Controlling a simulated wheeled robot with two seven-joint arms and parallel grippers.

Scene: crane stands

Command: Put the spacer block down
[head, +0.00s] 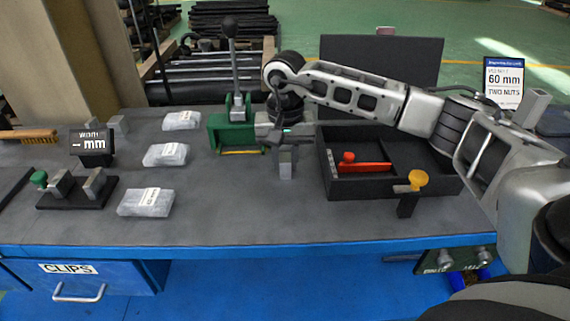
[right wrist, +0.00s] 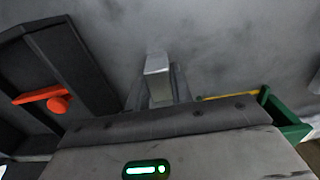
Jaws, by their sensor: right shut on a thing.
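The spacer block (head: 286,169) is a small light-grey metal block. My right gripper (head: 284,153) is shut on it and points down over the grey bench top, between the green lever press and the black tray. In the right wrist view the block (right wrist: 157,78) sits between the two fingers (right wrist: 158,92), its end toward the bench. I cannot tell whether its lower end touches the bench. My left gripper is not in view.
The green lever press (head: 228,131) stands left of the block, and the black tray (head: 435,184) with a red tool (head: 365,166) stands right. Several wrapped packets (head: 146,203), a width display (head: 92,142) and a green-knobbed fixture (head: 75,193) are further left. The bench's front middle is clear.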

